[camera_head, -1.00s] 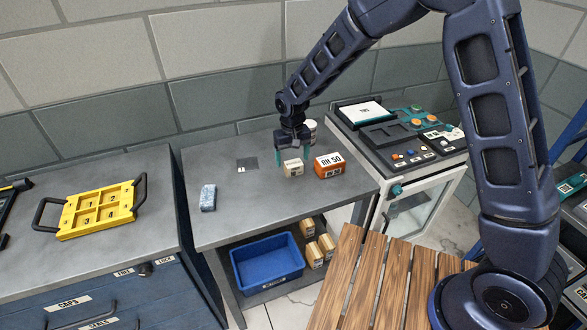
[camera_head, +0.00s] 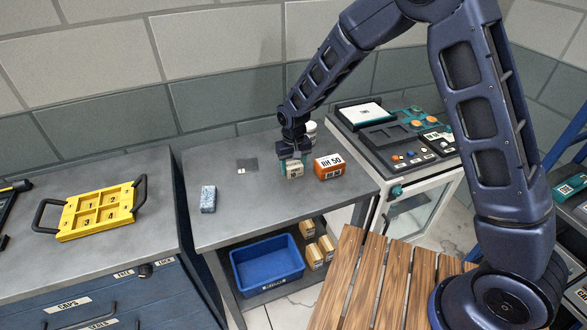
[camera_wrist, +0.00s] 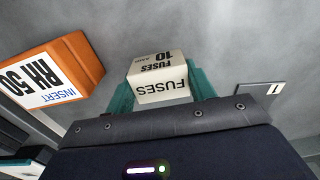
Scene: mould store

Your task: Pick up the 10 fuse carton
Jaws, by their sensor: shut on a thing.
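The 10 fuse carton (camera_head: 294,171) is a small cream box on the grey bench top. In the wrist view the carton (camera_wrist: 157,78) shows black print reading "FUSES" and "10 AMP". My gripper (camera_head: 292,165) points down over it, and its teal fingers (camera_wrist: 160,95) sit on both sides of the carton, shut on it. I cannot tell whether the carton's underside still touches the bench.
An orange RH 50 insert box (camera_head: 328,169) stands close to the right of the carton. A white cylinder (camera_head: 311,130) stands behind. A blue-grey block (camera_head: 208,199) and a dark square plate (camera_head: 248,165) lie to the left. A blue bin (camera_head: 268,265) sits on the shelf below.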

